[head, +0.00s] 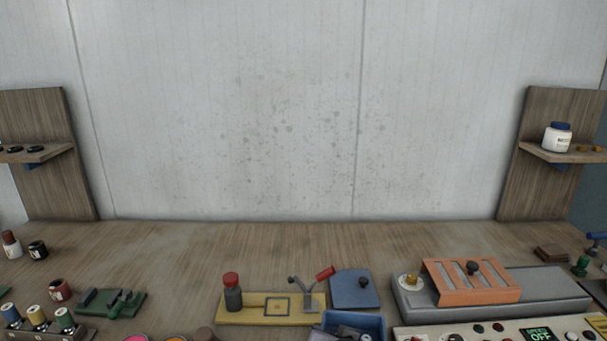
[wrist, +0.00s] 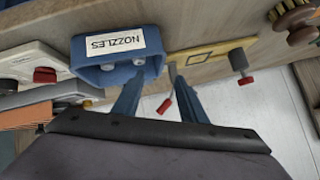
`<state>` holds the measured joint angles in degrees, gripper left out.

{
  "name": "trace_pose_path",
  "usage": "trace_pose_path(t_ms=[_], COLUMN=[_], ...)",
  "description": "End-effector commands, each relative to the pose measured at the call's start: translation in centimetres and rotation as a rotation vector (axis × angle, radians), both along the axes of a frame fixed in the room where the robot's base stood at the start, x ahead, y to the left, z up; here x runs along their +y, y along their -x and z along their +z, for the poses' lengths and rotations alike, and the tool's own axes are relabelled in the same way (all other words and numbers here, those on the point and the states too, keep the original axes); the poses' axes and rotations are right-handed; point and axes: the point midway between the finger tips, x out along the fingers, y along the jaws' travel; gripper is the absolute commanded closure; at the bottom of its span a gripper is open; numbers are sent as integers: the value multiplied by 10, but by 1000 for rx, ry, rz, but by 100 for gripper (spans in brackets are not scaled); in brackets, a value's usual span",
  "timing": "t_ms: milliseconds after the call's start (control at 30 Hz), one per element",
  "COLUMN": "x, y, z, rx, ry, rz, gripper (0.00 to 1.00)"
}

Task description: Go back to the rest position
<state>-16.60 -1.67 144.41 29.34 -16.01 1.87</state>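My gripper (wrist: 155,75) shows in the wrist view as two blue fingers spread apart. It is open and nothing is clamped between its fingers. The fingers are above the bench, near the blue box labelled NOZZLES (wrist: 78,58) and the yellow plate (wrist: 234,46). The red handle (wrist: 165,105) of a lever clamp shows in the gap between the fingers, not gripped.
The blue box (head: 330,321), a blue lid (head: 354,290) and a grey unit with an orange cover (head: 440,280) stand to the right. The bench's back strip is clear.

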Motion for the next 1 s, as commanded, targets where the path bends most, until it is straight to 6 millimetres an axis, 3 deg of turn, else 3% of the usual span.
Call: trace_pose_path(t_ms=[67,133,300,500,600,733,1000], x=[-9,-14,-37,-70,-82,-90,-92], y=[13,34,93,161,184,200,204], z=[11,-13,-43,-58,-59,-59,-59], rx=[89,192,448,715,801,861,876], ry=[-9,23,111,198,223,240,245], rz=[16,64,168,249,269,282,286], gripper=[62,62,62,62,62,62,62])
